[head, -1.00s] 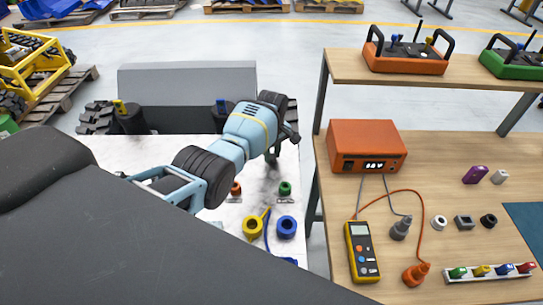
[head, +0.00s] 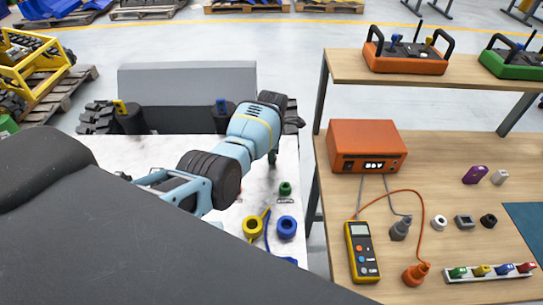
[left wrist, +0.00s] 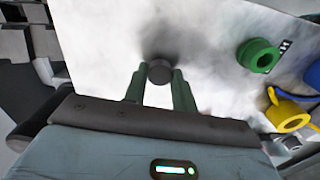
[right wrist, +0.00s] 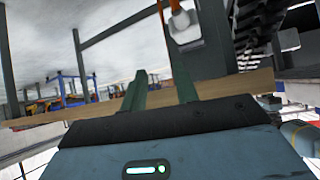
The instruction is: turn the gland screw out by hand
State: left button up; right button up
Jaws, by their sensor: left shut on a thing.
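In the left wrist view a dark round knob, which looks like the gland screw (left wrist: 160,72), sits between the fingertips of my left gripper (left wrist: 158,79) with the pale plate behind it. The gripper is shut on it, one green finger on each side. In the head view my left gripper (head: 272,157) points down over the white top, and the screw is hidden there. The right wrist view shows my right gripper (right wrist: 162,88) with its fingers apart and nothing between them. It is outside the head view.
A green ring (head: 285,188), a yellow ring (head: 252,227) and a blue ring (head: 286,227) are on the white top (head: 230,215). To the right, a wooden bench (head: 440,190) carries an orange box (head: 367,147), a yellow meter (head: 362,252) and cabled plugs.

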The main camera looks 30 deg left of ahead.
pick_arm(q)
jog(key=shift+s+d+f, duration=0.1)
jog(key=shift+f, duration=0.1)
jog(key=o, duration=0.7)
jog(key=shift+o, duration=0.6)
jog(key=shift+r, duration=0.1)
